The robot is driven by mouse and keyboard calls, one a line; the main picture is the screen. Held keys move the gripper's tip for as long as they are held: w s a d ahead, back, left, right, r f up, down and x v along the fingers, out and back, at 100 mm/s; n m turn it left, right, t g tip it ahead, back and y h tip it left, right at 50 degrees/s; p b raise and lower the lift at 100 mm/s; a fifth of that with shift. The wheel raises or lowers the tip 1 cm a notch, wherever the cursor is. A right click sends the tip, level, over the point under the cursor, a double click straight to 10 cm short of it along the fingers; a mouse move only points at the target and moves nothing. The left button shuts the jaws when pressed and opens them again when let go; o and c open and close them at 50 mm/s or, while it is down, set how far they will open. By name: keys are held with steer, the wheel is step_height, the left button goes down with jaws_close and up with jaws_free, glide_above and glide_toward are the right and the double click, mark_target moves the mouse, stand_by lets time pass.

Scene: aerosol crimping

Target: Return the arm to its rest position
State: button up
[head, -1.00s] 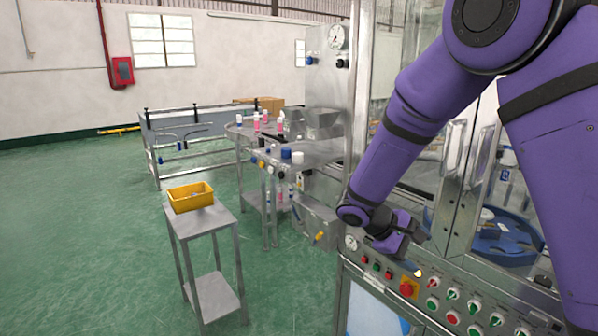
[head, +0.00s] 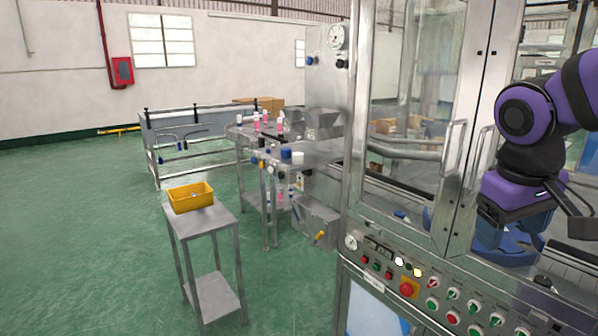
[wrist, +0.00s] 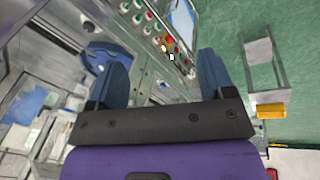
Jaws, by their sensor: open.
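My purple arm shows at the right edge of the head view, bent and held in front of the machine's glass doors. My gripper (head: 530,212) is there at the right, clear of the control panel and partly hidden by its own wrist. In the wrist view my gripper (wrist: 163,80) shows two blue fingers spread wide apart with nothing between them. The control panel (head: 440,299) has several coloured buttons and knobs, a red emergency button (head: 407,290) and lit lamps. The panel also shows in the wrist view (wrist: 150,30), beyond the fingers.
The machine's glass doors with steel handles (head: 453,150) stand close to my arm. A yellow bin (head: 190,197) sits on a small steel stand at the left. A steel table (head: 320,153) holds several bottles and caps. Green floor at the left is open.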

steer(key=s+r+m+t+y, duration=0.1)
steer(key=s+r+t+y, duration=0.1)
steer(key=s, duration=0.6)
steer(key=shift+s+a+r+m+t, duration=0.25)
steer(key=shift+a+r+m+t, duration=0.25)
steer(key=shift+t, duration=0.3)
steer(key=shift+d, duration=0.1)
steer(key=shift+c, duration=0.4)
stand_by(2.6)
